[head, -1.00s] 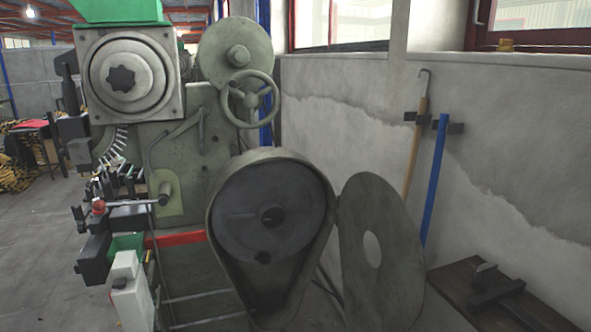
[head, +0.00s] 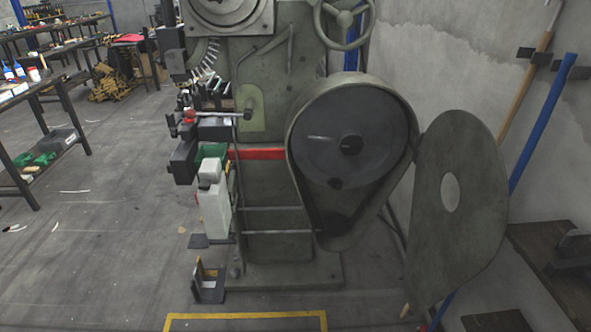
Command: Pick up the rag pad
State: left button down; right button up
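I cannot pick out a rag pad with certainty in the head view. A small red flat item (head: 128,38) lies on a far table at the upper left, too small to identify. Green soft-looking items (head: 36,158) lie on the lower shelf of the table at the left edge; I cannot tell what they are. Neither of my grippers is in view.
A large rivet press (head: 270,180) with an open wheel housing (head: 352,145) fills the middle. Its oval cover (head: 455,215) hangs open on the right. A workbench (head: 60,125) stands at left. Grey floor (head: 110,240) between is mostly clear. A yellow line (head: 245,316) marks the floor.

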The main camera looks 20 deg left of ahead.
aim_at(28, 179)
jog(key=u, duration=2.2)
jog(key=i, duration=0.45)
jog(key=i+u, duration=0.2)
jog(key=i, duration=0.5)
jog(key=i+u, duration=0.15)
jog(key=i, duration=0.55)
jog(key=i+l+u, duration=0.2)
jog(key=i, duration=0.45)
